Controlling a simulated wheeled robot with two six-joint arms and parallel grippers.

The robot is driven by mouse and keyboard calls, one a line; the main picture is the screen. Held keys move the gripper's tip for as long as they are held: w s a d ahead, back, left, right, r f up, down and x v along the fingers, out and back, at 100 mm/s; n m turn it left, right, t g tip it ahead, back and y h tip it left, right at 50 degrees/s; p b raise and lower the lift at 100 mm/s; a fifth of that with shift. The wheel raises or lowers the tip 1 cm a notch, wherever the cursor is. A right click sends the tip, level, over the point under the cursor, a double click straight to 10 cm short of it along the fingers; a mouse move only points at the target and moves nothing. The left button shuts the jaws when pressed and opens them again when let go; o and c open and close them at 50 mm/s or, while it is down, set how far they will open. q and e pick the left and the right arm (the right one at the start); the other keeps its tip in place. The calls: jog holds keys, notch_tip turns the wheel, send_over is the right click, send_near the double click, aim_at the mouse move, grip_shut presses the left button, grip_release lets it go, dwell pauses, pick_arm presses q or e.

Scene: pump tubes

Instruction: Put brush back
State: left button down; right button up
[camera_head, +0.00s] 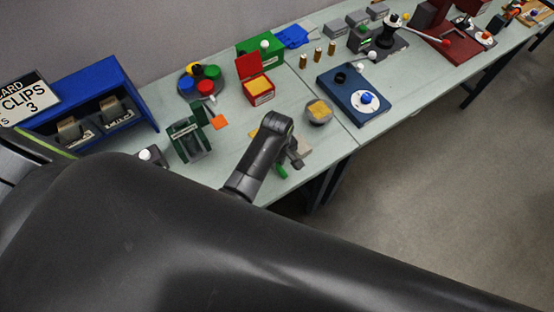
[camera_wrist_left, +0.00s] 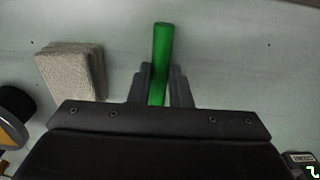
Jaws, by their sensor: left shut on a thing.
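My left gripper (camera_head: 293,163) is low over the front of the table, and it also shows in the wrist view (camera_wrist_left: 160,85). It is shut on a green rod that looks like the brush (camera_wrist_left: 161,55). The green end of the brush also shows just below the gripper in the head view (camera_head: 282,172). The rod's near part is hidden between the fingers, and I see no bristles. A dark green labelled holder (camera_head: 190,141) stands on the table to the left of the gripper. My right gripper is not in view.
A beige-grey block (camera_wrist_left: 72,72) lies beside the gripper. A round pot with yellow content (camera_head: 319,112), a red open box (camera_head: 258,92) and a blue device (camera_head: 353,96) stand behind. A blue clip rack (camera_head: 105,88) is at the left.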

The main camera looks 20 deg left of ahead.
pick_arm(q)
jog(key=c, duration=1.5)
grip_release()
jog(key=shift+o, duration=0.8)
notch_tip(320, 180, up, 12)
jog(key=b, duration=0.1)
